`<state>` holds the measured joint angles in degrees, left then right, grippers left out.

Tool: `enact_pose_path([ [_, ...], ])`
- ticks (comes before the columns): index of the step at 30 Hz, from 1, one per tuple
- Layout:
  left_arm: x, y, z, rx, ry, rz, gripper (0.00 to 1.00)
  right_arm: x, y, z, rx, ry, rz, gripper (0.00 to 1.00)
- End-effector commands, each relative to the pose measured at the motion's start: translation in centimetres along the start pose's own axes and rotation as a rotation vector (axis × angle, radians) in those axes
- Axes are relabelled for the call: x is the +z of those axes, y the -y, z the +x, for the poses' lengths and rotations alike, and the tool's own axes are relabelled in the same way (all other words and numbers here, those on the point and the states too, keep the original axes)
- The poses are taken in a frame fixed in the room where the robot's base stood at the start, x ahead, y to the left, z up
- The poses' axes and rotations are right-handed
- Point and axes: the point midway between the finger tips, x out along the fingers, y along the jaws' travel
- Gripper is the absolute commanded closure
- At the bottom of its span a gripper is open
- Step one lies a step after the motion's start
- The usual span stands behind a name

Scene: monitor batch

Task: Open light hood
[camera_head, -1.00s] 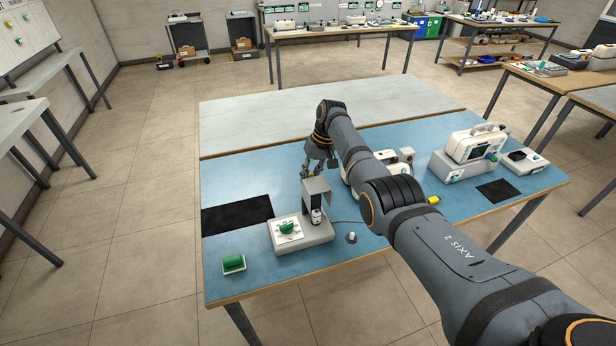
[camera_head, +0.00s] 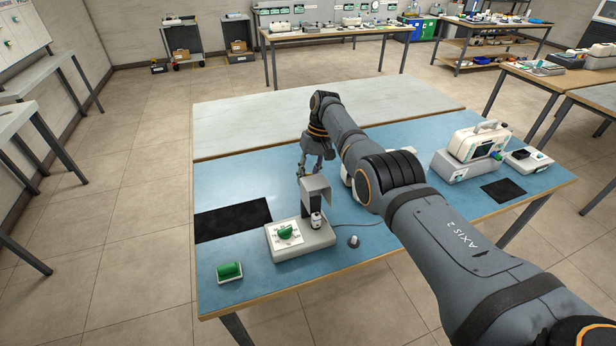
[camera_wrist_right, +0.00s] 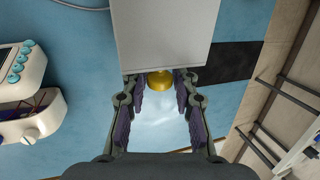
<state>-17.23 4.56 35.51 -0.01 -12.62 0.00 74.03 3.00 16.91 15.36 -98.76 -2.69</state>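The grey light hood (camera_head: 317,189) stands on a post at the back of a pale device base (camera_head: 318,239), above a small dark-and-white vial (camera_head: 316,220). The hood fills the top centre of the right wrist view (camera_wrist_right: 165,35) as a plain pale panel. My right gripper (camera_head: 308,169) is behind the hood in the head view. In the right wrist view its fingers (camera_wrist_right: 160,90) are apart, at the panel's lower edge. A round yellow knob (camera_wrist_right: 159,80) shows between the fingertips; I cannot tell whether they touch it. My left gripper is not in view.
The base carries a white dial plate with a green knob (camera_head: 286,232). A green-topped block (camera_head: 230,271) and a small white knob with a cable (camera_head: 354,241) are nearby. A black mat (camera_head: 233,219) lies left. A white monitor (camera_head: 476,146) stands right, beyond my arm.

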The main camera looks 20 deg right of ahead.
Motion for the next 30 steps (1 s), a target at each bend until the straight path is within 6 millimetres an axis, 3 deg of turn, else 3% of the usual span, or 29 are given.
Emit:
enact_pose_path([
  [3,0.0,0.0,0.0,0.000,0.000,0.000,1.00,0.0,0.0,0.0,0.000,0.001,0.000,0.54],
  [14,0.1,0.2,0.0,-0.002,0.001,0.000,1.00,0.1,0.2,-0.7,0.000,0.000,0.000,0.54],
  [24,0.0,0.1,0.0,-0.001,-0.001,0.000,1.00,0.9,2.0,-7.5,0.001,-0.001,0.000,0.54],
  [30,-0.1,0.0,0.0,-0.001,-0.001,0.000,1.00,1.2,2.5,-9.4,0.000,0.003,0.001,0.54],
])
